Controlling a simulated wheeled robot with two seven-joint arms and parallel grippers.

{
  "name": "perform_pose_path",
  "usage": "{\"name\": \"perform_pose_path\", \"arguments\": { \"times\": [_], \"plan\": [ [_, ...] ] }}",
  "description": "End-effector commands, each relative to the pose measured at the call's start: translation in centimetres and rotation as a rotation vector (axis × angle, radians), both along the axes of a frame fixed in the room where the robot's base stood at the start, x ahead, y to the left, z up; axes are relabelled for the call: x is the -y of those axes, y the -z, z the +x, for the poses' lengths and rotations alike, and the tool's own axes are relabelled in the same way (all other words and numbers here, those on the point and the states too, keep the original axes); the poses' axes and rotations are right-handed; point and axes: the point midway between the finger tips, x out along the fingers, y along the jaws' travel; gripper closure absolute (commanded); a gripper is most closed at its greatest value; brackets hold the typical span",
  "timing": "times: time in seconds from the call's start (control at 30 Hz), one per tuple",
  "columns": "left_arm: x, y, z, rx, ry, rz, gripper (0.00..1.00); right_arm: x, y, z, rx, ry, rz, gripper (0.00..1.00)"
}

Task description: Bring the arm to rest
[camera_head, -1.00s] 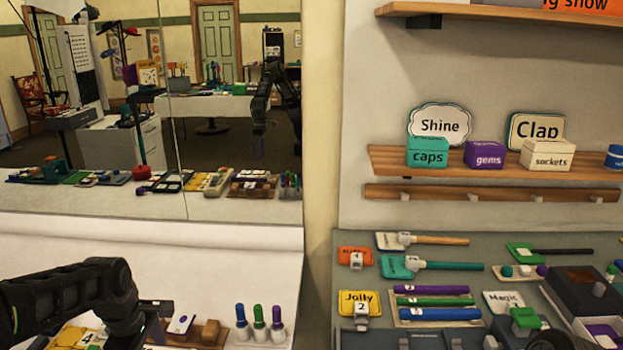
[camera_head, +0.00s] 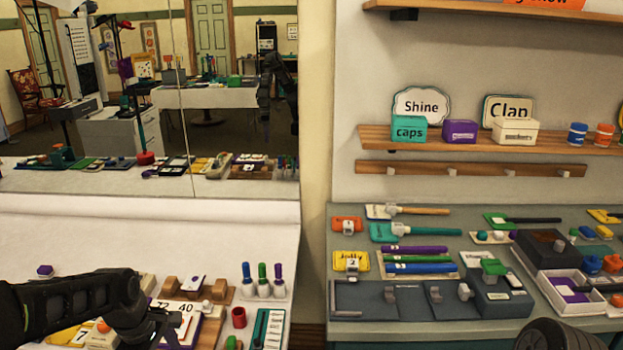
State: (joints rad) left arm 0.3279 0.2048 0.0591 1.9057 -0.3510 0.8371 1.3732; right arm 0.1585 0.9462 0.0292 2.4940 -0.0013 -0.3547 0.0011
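My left arm comes in from the lower left, and my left gripper (camera_head: 166,326) hangs over the white table, above a tray with number cards (camera_head: 180,307). Its fingers are small, dark and partly cut off by the bottom edge, so I cannot tell whether they are open. No object shows clearly in it. A dark rounded part of my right arm shows at the bottom right corner; the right gripper itself is out of view.
The white table (camera_head: 60,240) holds markers (camera_head: 263,280), a red cup (camera_head: 239,317) and cards. The grey-green table (camera_head: 450,215) on the right is crowded with brushes, trays and boxes. A shelf (camera_head: 380,140) hangs above it. A mirror (camera_head: 240,110) stands behind the white table.

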Motion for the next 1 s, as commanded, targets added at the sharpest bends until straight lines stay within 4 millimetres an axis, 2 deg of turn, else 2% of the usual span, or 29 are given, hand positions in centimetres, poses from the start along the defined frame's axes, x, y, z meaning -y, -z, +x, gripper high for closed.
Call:
{"name": "perform_pose_path", "arguments": {
  "times": [0.27, 0.37, 0.47, 0.57, 0.6, 0.7, 0.83, 0.9, 1.0],
  "plan": [
    [5.3, 6.0, -0.1, 0.016, 0.228, -0.057, 0.10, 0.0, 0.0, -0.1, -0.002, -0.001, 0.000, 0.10],
    [8.2, 9.1, -0.7, 0.030, 0.345, -0.085, 0.10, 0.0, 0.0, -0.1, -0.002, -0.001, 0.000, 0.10],
    [11.8, 12.8, -2.1, 0.051, 0.488, -0.119, 0.10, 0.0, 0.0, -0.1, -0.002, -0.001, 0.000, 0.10],
    [16.7, 17.4, -5.2, 0.080, 0.676, -0.159, 0.10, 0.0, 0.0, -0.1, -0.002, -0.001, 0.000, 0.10],
    [18.7, 19.3, -6.9, 0.095, 0.761, -0.173, 0.10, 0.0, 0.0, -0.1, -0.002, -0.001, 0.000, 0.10],
    [22.9, 23.0, -11.7, 0.137, 0.959, -0.186, 0.10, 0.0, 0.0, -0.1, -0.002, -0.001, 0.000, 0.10],
    [25.8, 25.8, -17.3, 0.172, 1.158, -0.174, 0.10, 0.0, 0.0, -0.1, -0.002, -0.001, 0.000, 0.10],
    [26.5, 26.4, -19.2, 0.183, 1.229, -0.163, 0.10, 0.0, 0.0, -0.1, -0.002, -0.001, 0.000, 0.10],
    [26.9, 26.9, -20.5, 0.193, 1.284, -0.149, 0.10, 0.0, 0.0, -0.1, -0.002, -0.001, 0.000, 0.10]
  ]
}}
